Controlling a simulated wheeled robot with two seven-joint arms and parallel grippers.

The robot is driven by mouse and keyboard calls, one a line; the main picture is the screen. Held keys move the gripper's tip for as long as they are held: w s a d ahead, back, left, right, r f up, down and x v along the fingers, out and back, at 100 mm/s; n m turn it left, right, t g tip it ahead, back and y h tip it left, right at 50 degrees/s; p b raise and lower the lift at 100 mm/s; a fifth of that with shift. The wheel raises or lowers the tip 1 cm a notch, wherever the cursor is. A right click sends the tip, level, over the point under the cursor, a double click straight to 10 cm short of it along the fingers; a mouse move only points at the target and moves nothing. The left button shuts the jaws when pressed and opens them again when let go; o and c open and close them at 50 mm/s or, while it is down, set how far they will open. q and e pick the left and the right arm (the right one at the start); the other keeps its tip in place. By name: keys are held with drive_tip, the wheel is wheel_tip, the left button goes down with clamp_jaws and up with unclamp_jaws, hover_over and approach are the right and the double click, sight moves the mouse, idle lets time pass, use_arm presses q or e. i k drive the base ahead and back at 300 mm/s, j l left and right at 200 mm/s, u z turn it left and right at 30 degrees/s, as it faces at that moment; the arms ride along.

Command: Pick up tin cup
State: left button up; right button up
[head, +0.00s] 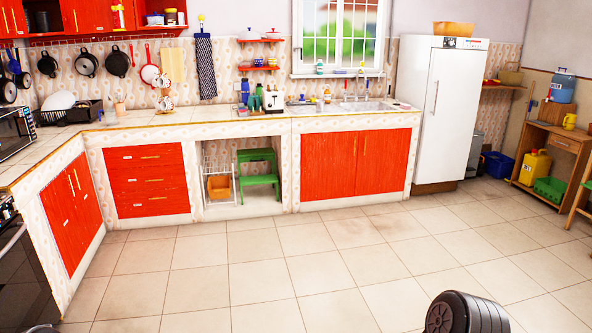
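I cannot make out a tin cup with certainty. A small light cup-like object (120,110) stands on the tiled counter (215,122) in the back left corner, too small to tell its material. Several small items stand farther right along the counter, among them a small yellowish one (327,96) near the sink (350,106). Neither of my grippers is in view.
Pans (87,65) hang on the back wall. Red cabinets (355,164) front the counter, with a green step stool (258,174) in an open bay. A white fridge (446,110) stands right. The tiled floor (250,265) is mostly clear.

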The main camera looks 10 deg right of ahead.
sight(319, 104)
drive_tip(key=i+l+z, duration=0.55)
drive_tip(key=i+z, duration=0.6)
drive_tip(key=i, duration=2.45)
drive_tip(key=i+l+u, duration=0.3)
drive_tip(key=i+u, duration=0.15)
drive_tip(key=i, duration=0.4)
drive_tip(key=i+l+u, duration=0.4)
drive_tip(key=i+l, duration=0.2)
drive_tip(key=i, duration=0.2)
drive_tip(key=i+l+u, duration=0.45)
drive_tip(key=i+l, duration=0.25)
drive_tip(key=i+j+z, duration=0.65)
drive_tip(key=i+j, duration=0.25)
